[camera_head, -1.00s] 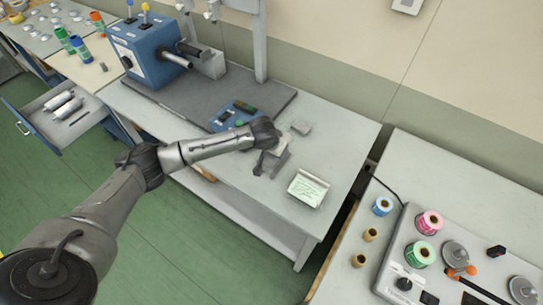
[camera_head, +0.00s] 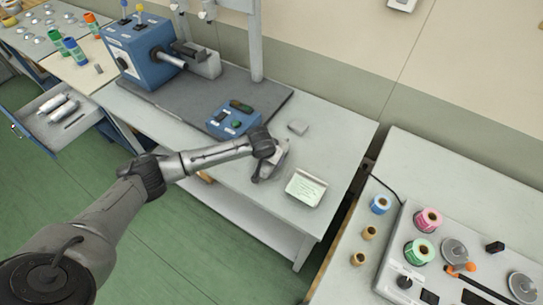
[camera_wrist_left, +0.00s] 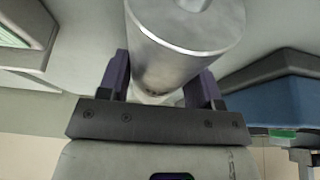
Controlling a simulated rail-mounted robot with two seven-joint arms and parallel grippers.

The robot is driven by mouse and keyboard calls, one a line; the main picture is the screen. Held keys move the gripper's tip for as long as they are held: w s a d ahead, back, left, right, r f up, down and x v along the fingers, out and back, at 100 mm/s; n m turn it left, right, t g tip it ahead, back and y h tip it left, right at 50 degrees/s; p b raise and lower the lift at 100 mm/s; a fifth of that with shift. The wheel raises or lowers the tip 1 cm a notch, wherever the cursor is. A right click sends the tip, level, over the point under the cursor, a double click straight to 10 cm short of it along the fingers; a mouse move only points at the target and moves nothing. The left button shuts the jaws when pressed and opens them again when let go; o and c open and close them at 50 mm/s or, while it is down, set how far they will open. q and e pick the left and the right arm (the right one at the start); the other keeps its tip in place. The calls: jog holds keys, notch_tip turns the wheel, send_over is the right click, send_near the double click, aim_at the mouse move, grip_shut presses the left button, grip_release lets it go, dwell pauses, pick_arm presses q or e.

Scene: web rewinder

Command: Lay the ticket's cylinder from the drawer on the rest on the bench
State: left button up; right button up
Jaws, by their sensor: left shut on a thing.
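My left gripper (camera_wrist_left: 160,80) is shut on a shiny metal cylinder (camera_wrist_left: 185,50), which has a shaft stub at its end. In the head view the left gripper (camera_head: 268,168) is above the bench (camera_head: 235,180), between the blue control box and the ticket tray; the wrist partly hides what it holds. The ticket (camera_head: 307,188) lies in a pale tray, its writing too small to read. The open drawer (camera_head: 50,140) at the left holds light cylinders (camera_head: 60,107) and a thin dark item. I cannot make out the rest for certain. My right gripper is not in view.
The blue control box (camera_head: 234,120) and blue rewinder (camera_head: 145,55) stand farther left. A second table with label rolls (camera_head: 428,219) is at the right.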

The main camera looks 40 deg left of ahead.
pick_arm(q)
jog(key=o, duration=1.2)
jog(key=shift+w, duration=0.1)
jog(key=shift+o, duration=1.1)
jog(key=p+v, duration=0.3)
jog(key=v, duration=1.1)
jog(key=shift+f, duration=0.1)
